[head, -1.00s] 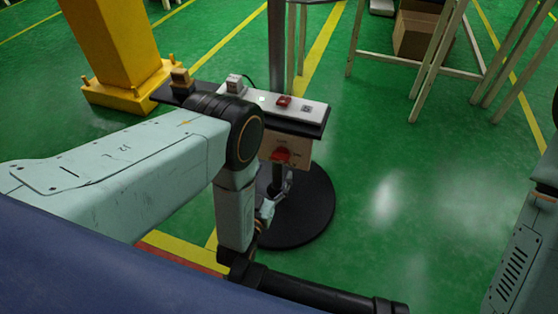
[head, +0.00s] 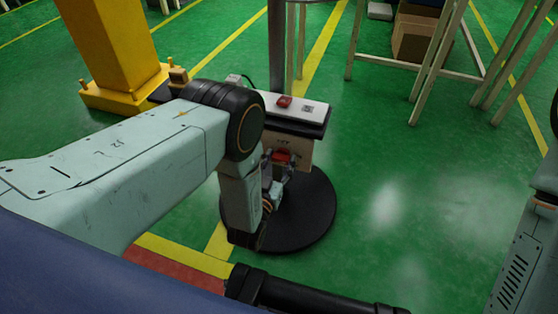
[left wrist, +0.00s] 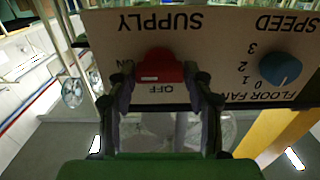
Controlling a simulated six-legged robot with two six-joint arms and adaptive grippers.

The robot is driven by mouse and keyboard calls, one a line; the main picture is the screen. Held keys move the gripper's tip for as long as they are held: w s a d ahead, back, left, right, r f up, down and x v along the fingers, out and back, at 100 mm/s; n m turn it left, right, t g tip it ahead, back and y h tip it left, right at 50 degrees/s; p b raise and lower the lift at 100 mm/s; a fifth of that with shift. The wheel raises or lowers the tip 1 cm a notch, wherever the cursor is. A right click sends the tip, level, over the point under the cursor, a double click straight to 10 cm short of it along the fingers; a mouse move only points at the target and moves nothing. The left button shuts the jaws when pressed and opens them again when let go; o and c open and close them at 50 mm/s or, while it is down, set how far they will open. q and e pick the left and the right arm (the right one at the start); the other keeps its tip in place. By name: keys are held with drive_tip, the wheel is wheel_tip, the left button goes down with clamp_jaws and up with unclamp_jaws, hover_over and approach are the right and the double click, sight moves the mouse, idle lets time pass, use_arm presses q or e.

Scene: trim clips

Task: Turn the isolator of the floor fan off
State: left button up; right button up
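The floor fan's control panel (head: 303,150) hangs under a shelf on its pole, above the fan's round black base (head: 310,215). In the left wrist view the panel is upside down. Its red isolator knob (left wrist: 160,66) sits under the word SUPPLY, with ON at its left and OFF below. The knob also shows in the head view (head: 282,155). My left gripper (left wrist: 158,75) is at the panel, fingers apart, one on each side of the red knob. I cannot make out firm contact. My right gripper is out of view.
A blue SPEED knob (left wrist: 280,68) is on the same panel, right of the isolator in the wrist view. A red button (head: 284,101) sits on the shelf above. A yellow column (head: 112,45) stands behind left.

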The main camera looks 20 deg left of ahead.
use_arm(q)
drive_tip(key=c, duration=0.7)
drive_tip(key=n+p, duration=0.1)
drive_tip(key=n, duration=0.2)
drive_tip(key=n+p, duration=0.1)
drive_tip(key=n, duration=0.2)
drive_tip(key=shift+a+n+p, duration=0.15)
drive_tip(key=shift+n+p, duration=0.15)
drive_tip(key=shift+p, duration=0.1)
drive_tip(key=n+p, duration=0.1)
drive_tip(key=n, duration=0.7)
drive_tip(key=n+p, duration=0.1)
drive_tip(key=n, duration=0.2)
drive_tip(key=shift+a+f, duration=0.1)
drive_tip(key=shift+f, duration=0.1)
drive_tip(key=shift+n, duration=0.3)
